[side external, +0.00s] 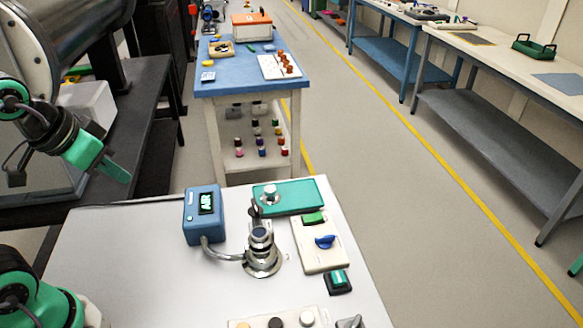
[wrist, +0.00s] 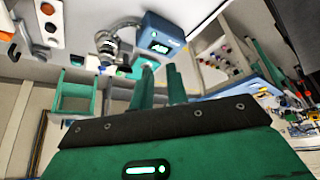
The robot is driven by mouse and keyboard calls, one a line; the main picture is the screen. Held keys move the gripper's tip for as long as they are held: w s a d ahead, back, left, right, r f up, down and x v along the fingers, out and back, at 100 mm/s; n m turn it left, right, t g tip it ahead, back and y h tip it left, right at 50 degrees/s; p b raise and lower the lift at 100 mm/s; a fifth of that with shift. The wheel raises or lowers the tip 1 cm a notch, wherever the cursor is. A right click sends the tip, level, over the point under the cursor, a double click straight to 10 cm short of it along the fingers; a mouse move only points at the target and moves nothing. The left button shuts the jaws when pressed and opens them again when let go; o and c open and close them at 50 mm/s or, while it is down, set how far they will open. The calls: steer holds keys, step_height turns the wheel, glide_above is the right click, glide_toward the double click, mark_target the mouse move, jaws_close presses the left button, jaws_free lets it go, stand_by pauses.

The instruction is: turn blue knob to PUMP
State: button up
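The blue knob (side external: 325,241) sits on a cream panel (side external: 312,261) with a green block (side external: 313,218) above it, on the light bench at front. Its grip lies roughly across the panel; position labels are too small to read. A blue box (side external: 203,214) with a lit display that seems to read AIR stands to the left; it also shows in the wrist view (wrist: 152,30). My gripper (side external: 118,173) is in the air at left, well away from the knob. In the wrist view its fingers (wrist: 160,72) show a narrow gap with nothing between.
A metal flanged fitting (side external: 262,258) with a hose stands between box and panel. A teal plate (side external: 290,196) lies behind, a dark green-topped switch (side external: 338,281) in front. A panel with several knobs (side external: 285,319) is at the front edge. The bench's left part is clear.

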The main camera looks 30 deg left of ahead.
steer(key=o, duration=0.7)
steer(key=shift+w+d+r, duration=0.1)
steer(key=shift+w+r, duration=0.05)
steer(key=shift+w, duration=0.15)
steer(key=shift+o, duration=1.3)
steer(key=w+d+r+n+g, duration=0.1)
steer(key=w+d, duration=0.3)
steer(key=w, duration=0.4)
steer(key=shift+w+d+r+n+g+h, duration=0.3)
steer(key=shift+r+n, duration=0.2)
steer(key=shift+n, duration=0.2)
steer(key=n+g, duration=0.4)
steer(key=n, duration=0.3)
glide_above(325, 240)
steer(key=f, duration=1.1)
steer(key=w+f, duration=0.1)
steer(key=f, duration=0.4)
steer(key=shift+a+f, duration=0.3)
steer(key=shift+f, duration=3.85)
